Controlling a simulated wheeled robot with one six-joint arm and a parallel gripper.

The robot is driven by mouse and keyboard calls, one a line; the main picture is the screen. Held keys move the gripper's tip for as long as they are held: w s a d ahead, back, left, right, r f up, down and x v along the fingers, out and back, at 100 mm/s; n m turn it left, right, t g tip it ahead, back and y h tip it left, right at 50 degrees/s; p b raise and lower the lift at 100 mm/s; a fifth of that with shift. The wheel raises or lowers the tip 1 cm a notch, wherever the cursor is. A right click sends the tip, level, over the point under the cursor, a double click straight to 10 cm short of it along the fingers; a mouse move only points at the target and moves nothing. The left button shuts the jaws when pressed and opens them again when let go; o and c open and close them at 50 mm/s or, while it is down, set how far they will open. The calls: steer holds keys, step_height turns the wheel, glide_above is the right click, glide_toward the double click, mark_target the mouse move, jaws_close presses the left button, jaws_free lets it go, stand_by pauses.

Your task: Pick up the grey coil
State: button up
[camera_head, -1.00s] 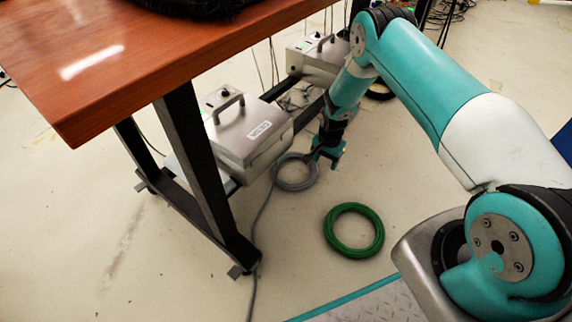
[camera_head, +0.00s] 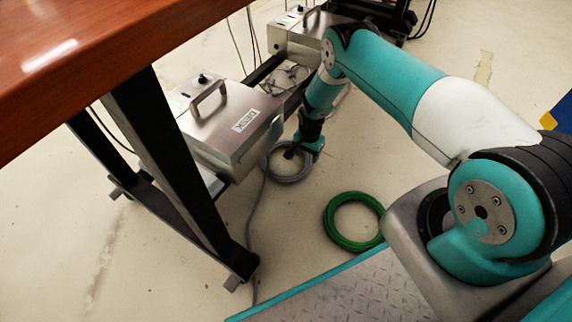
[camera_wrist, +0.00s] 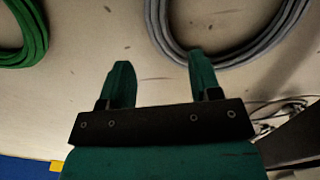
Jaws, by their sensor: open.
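The grey coil (camera_head: 290,180) lies flat on the floor beside the metal case in the head view. It also shows at the top right of the wrist view (camera_wrist: 232,58), partly cut off by the frame. My gripper (camera_head: 299,153) points down at the coil's far right side in the head view, and its fingers are hard to make out there. In the wrist view my gripper (camera_wrist: 159,62) has its two green fingers apart with only floor between them. The right fingertip overlaps the coil's near edge; I cannot tell whether it touches.
A green coil (camera_head: 331,225) lies on the floor nearer me, also in the wrist view (camera_wrist: 32,45). A metal case (camera_head: 225,125) with a handle stands left of the grey coil, by the wooden table (camera_head: 90,50) and its black legs. A cable (camera_head: 252,220) runs along the floor.

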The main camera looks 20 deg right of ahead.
mark_target(305, 167)
step_height(305, 167, down, 3)
steer(key=shift+b, duration=0.5)
steer(key=f+b, duration=0.2)
steer(key=f, duration=0.1)
steer(key=f+b, duration=0.2)
steer(key=shift+s+a+f, duration=0.15)
steer(key=shift+a, duration=0.1)
jaws_close()
steer(key=shift+r, duration=0.2)
